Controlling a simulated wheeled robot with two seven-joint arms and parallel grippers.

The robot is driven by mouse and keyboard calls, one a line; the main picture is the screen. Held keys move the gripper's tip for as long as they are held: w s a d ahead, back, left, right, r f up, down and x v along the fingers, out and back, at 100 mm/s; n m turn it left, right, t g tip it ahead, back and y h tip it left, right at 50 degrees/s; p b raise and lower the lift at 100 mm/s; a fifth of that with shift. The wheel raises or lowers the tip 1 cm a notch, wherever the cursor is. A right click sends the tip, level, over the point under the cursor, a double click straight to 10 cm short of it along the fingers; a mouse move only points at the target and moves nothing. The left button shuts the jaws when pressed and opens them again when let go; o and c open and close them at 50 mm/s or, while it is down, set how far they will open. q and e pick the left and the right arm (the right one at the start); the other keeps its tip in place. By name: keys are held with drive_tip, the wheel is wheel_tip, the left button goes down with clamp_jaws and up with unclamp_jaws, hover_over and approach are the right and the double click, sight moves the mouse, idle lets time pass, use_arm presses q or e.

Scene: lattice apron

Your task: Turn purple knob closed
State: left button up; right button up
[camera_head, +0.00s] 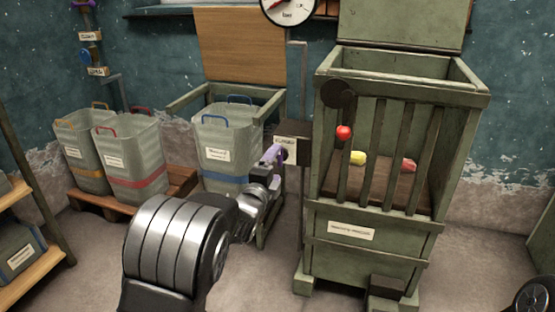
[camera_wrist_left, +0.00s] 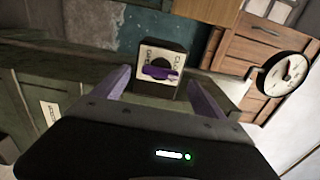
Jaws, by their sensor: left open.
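The purple knob (camera_wrist_left: 160,73) sits on the pale label face of a dark box in the left wrist view, its bar lying roughly crosswise in that picture. The dark box (camera_head: 293,130) is fixed at the left side of the green slatted crate in the head view, where I cannot make out the knob. My left gripper (camera_head: 274,154) is open, its purple fingers pointing at the box. In the left wrist view the fingers stand on either side of the knob, with a gap to each side. Whether they reach its depth is unclear. My right gripper is not in view.
The green slatted crate (camera_head: 312,215) holds red and yellow items. Grey bins (camera_head: 228,140) stand behind my left arm. A round gauge (camera_wrist_left: 287,73) is beyond the box.

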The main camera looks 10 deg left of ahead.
use_arm(q)
drive_tip(key=s, duration=0.4)
drive_tip(key=shift+s+a+p, duration=0.1)
drive_tip(key=shift+a+p, duration=0.05)
drive_tip(key=shift+p, duration=0.25)
drive_tip(key=shift+n, duration=0.3)
